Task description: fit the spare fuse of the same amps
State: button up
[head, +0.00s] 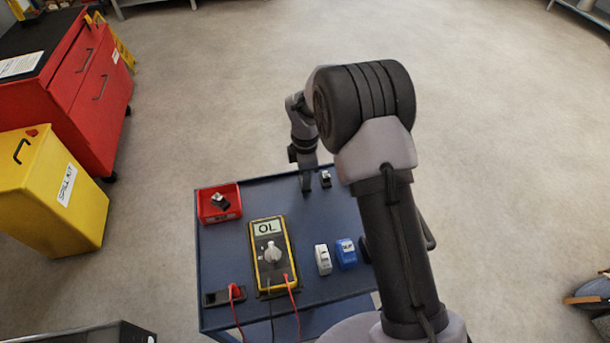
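My gripper (307,181) points down over the far edge of the blue trolley top (285,190). Its fingers are small and dark here, and I cannot tell whether they are open. A small black and white piece, perhaps a fuse (326,179), is just right of it; I cannot tell if they touch. A red tray (204,211) at the left holds another small black and white piece (220,201). A white block (323,259) and a blue block with a pale label (346,252) stand side by side at the right. No amp markings are legible.
A yellow multimeter (268,254) reads OL. Its red lead runs to a red probe (235,291) at a dark strip (217,298) near the front left. A yellow spill kit bin (55,190) and a red cabinet (75,80) stand left. Open floor lies beyond the trolley.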

grip_shut()
notch_tip(320, 180, up, 8)
jog(key=p, duration=0.7)
jog(key=shift+r, duration=0.15)
